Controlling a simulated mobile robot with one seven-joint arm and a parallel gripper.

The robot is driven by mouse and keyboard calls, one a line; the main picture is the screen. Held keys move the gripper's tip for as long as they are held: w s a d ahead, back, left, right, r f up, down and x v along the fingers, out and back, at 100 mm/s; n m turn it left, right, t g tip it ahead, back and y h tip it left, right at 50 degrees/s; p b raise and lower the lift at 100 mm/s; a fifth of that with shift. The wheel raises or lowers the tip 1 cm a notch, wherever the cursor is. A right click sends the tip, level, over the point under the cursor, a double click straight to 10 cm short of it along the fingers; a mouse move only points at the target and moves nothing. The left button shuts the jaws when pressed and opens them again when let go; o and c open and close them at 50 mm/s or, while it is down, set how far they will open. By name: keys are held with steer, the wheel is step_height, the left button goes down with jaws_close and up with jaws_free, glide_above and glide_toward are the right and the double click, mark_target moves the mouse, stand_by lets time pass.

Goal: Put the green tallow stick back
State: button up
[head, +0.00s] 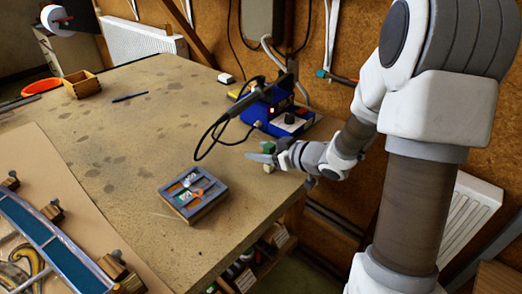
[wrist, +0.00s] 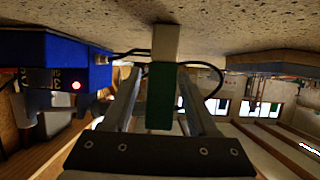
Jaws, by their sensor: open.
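The green tallow stick, a squared bar with a green part and a pale end, shows in the wrist view (wrist: 160,92). Its pale end meets the speckled tabletop, which is at the top of this upside-down view. In the head view the stick (head: 268,146) is a small green patch beside my gripper (head: 264,158), near the table's right edge. In the wrist view my gripper (wrist: 160,78) is open, with one finger on each side of the stick. I cannot tell whether either finger touches it. A grey compartment tray (head: 179,207) with small items inside lies left of my gripper.
A blue soldering station (head: 268,113) with a looping black cable stands behind my gripper; it is close on the left in the wrist view (wrist: 35,55). The leaded panel (head: 50,248) lies front left. A wooden box (head: 83,88) is farther back. The middle tabletop is clear.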

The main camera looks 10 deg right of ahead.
steer(key=shift+r, duration=0.2)
steer(key=shift+s+d+r, duration=0.15)
steer(key=shift+s+d, duration=0.05)
steer(key=p+v, duration=0.3)
steer(key=v, duration=0.8)
steer(key=shift+s, duration=0.2)
steer(key=shift+d, duration=0.15)
